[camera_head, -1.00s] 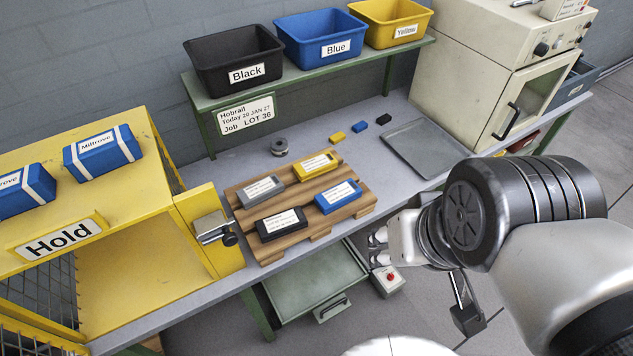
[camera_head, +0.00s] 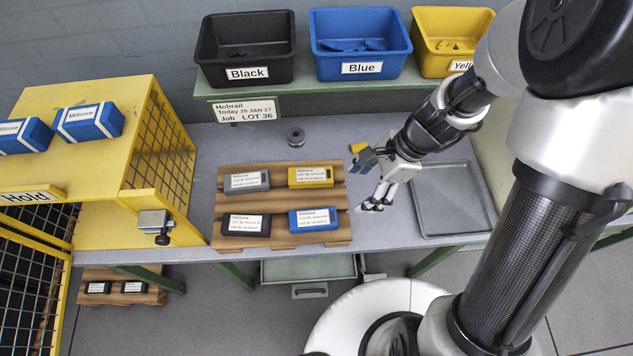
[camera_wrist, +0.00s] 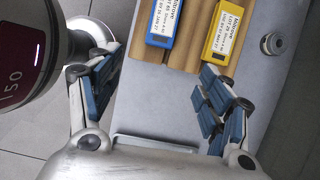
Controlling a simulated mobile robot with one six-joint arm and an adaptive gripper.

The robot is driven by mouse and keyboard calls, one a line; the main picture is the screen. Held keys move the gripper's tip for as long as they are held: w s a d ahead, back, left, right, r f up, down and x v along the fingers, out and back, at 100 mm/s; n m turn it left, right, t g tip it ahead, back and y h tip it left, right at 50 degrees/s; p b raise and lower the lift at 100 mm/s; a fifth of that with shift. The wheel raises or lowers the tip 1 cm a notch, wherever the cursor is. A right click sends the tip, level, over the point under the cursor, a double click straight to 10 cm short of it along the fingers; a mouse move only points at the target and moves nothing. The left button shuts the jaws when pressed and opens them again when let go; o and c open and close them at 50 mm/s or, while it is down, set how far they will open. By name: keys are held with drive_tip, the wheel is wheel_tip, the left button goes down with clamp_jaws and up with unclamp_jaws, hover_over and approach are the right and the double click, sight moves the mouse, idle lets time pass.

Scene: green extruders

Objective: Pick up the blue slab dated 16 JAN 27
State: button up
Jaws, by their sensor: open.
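A blue slab (camera_head: 314,220) with a white Miltrove label lies flat at the front right of a wooden pallet (camera_head: 285,206) on the bench. It also shows at the top of the wrist view (camera_wrist: 164,24), partly cut off. Its label's date is too small to read surely. Two more blue slabs (camera_head: 89,122) (camera_head: 24,136) with white labels lie on the yellow Hold cabinet; their dates cannot be read. My gripper (camera_head: 369,182) is open and empty, above the bench just right of the pallet, apart from the slab.
A yellow slab (camera_head: 311,177), a grey slab (camera_head: 247,181) and a black slab (camera_head: 246,225) share the pallet. A grey tray (camera_head: 453,200) lies to the right. A metal spool (camera_head: 296,137) stands behind the pallet. Black, blue and yellow bins (camera_head: 361,45) stand on the rear shelf.

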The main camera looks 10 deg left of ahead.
drive_tip(key=b, duration=0.4)
approach(331, 216)
drive_tip(key=x, duration=0.3)
drive_tip(key=shift+s+d, duration=0.15)
drive_tip(key=shift+b+x, duration=1.85)
drive_tip(key=shift+x, duration=1.3)
drive_tip(key=shift+r, duration=0.1)
drive_tip(key=shift+c, duration=0.2)
drive_tip(key=c, duration=1.3)
drive_tip(key=shift+r, duration=0.15)
